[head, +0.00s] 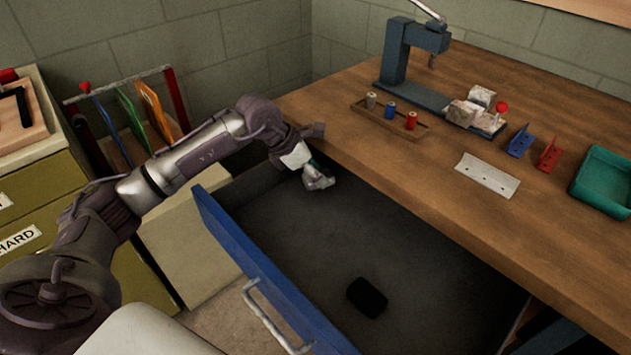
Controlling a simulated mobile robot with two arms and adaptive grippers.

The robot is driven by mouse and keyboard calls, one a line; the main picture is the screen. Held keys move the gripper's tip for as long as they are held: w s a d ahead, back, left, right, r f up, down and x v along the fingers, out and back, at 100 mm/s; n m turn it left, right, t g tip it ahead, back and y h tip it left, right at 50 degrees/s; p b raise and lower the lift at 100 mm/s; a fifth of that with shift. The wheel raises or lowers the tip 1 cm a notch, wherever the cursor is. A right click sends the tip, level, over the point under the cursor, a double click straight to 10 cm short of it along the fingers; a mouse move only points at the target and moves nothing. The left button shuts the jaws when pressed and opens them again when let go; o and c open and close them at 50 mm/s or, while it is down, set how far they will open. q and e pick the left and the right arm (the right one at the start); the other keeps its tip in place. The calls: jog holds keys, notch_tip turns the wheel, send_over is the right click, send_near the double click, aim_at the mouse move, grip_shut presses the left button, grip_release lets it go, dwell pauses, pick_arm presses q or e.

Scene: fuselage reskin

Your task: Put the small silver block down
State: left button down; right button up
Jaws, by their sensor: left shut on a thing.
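My left gripper (312,166) reaches over the far end of the open drawer (237,257), beside the workbench edge. It is shut on a small silver block (319,181), which shows as a crumpled-looking grey piece at the fingertips. The fingers are small and dark here, and part of the block is hidden. I cannot tell whether the block touches the drawer floor or hangs above it. My right gripper is not in view.
A black object (367,297) lies in the drawer; the rest of its floor is clear. The workbench (400,170) carries a spool rack (389,119), a blue press (399,62), brackets (519,141), a pale plate (487,176) and a green tray (584,202). A file rack (131,118) stands left.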

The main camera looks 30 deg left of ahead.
pick_arm(q)
jog(key=shift+w+a, duration=0.2)
jog(key=shift+f, duration=0.15)
notch_tip(320, 180, down, 3)
jog(key=c, duration=0.6)
grip_release()
jog(key=shift+s+f, duration=0.1)
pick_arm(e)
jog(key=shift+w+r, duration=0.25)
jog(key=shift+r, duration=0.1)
